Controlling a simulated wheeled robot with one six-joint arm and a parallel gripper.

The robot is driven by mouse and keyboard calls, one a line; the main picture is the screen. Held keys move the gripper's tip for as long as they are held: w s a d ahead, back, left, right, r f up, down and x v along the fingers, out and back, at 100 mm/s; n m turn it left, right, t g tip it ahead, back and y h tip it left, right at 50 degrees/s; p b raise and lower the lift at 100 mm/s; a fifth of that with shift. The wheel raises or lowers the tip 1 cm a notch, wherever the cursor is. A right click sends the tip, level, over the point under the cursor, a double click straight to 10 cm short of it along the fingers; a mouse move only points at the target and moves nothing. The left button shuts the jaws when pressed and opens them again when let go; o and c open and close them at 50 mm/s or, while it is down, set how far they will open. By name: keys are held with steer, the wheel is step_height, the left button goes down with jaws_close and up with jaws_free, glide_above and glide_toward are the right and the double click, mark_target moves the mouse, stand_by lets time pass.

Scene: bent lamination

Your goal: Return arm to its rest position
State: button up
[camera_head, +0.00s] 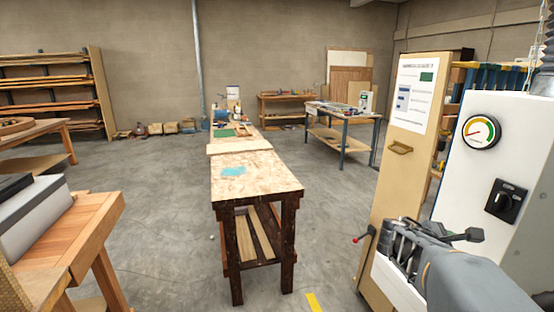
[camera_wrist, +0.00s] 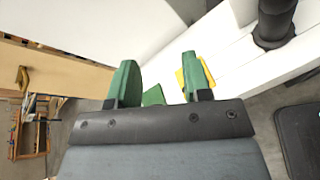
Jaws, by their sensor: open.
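My gripper (camera_wrist: 160,73) shows in the wrist view with its two green fingers apart and nothing between them that I can see held. A white panel lies behind and beyond the fingertips. In the head view my grey arm (camera_head: 465,280) reaches in from the lower right, in front of the white machine (camera_head: 520,150). The fingertips are not clear in that view. A small green patch and a yellow patch (camera_wrist: 182,78) show behind the fingers in the wrist view; I cannot tell what they are.
The white machine carries a gauge (camera_head: 481,132) and a black rotary switch (camera_head: 506,201). A tall wooden panel (camera_head: 399,150) stands beside it, close to my arm. A workbench (camera_head: 258,180) stands mid-room. A wooden bench (camera_head: 88,222) is at left. Open floor lies between them.

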steer(key=s+a+f+m+g+y+p, duration=0.1)
steer(key=s+a+f+m+y, duration=0.3)
steer(key=a+f+m+y, duration=0.15)
steer(key=s+a+r+m+t+y+p, duration=0.1)
steer(key=s+a+m+y+p, duration=0.2)
steer(key=a, duration=0.7)
steer(key=s+a+r+m+t+y+p, duration=0.1)
steer(key=s+a+m+y+p, duration=0.2)
steer(key=a, duration=0.7)
steer(key=shift+s+r+m+y, duration=0.25)
steer(key=shift+s+m+y, duration=0.2)
steer(key=shift+m+y, duration=0.7)
